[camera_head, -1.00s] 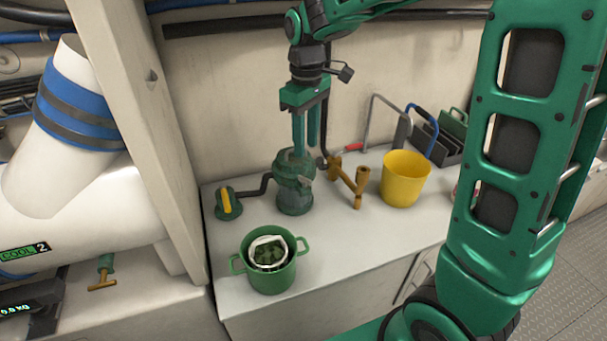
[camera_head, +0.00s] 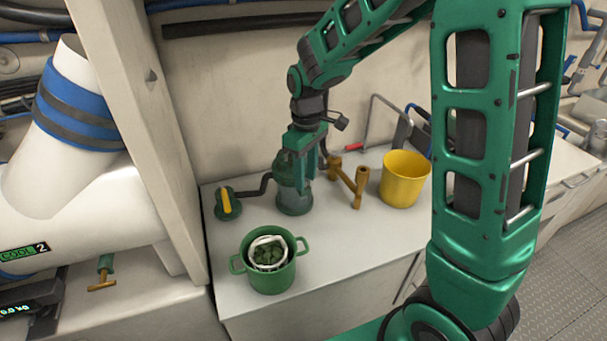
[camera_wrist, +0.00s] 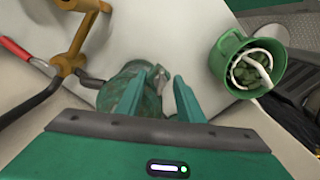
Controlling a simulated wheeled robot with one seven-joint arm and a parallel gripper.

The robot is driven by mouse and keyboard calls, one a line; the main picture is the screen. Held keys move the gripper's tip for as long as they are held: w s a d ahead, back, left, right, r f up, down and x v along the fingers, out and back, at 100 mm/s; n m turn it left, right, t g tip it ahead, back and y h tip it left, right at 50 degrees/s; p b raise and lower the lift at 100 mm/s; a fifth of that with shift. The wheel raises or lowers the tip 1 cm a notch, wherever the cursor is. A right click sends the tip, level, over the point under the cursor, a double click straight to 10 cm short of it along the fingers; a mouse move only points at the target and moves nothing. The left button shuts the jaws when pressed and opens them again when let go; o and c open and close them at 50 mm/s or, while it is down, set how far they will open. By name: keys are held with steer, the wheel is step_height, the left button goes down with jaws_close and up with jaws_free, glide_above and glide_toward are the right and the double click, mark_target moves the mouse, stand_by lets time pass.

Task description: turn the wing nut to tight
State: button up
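A green strainer-like housing (camera_head: 294,201) with a clear lower part stands on the white counter, with a dark hose at its left. In the wrist view the housing (camera_wrist: 140,90) lies just beyond my fingers. A small greyish piece on it (camera_wrist: 160,73), probably the wing nut, shows near the gap between my fingertips. My gripper (camera_wrist: 156,82) is open, with a clear gap between its two fingers. In the head view my gripper (camera_head: 303,165) is over the housing's upper part and hides the nut. I cannot tell whether the fingers touch it.
A yellow bucket (camera_head: 403,180) and a brass pipe fitting (camera_head: 349,184) stand to the right. A green pot (camera_head: 271,272) with green contents is in front. A yellow-handled valve (camera_head: 227,203) is at the left. The counter's front middle is clear.

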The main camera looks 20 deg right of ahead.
jaws_close()
steer(key=shift+m, duration=0.3)
steer(key=m, duration=0.2)
steer(key=shift+m, duration=0.3)
steer(key=m, duration=0.9)
steer(key=shift+a, duration=0.2)
steer(key=shift+w+r+m, duration=0.1)
steer(key=shift+m, duration=1.6)
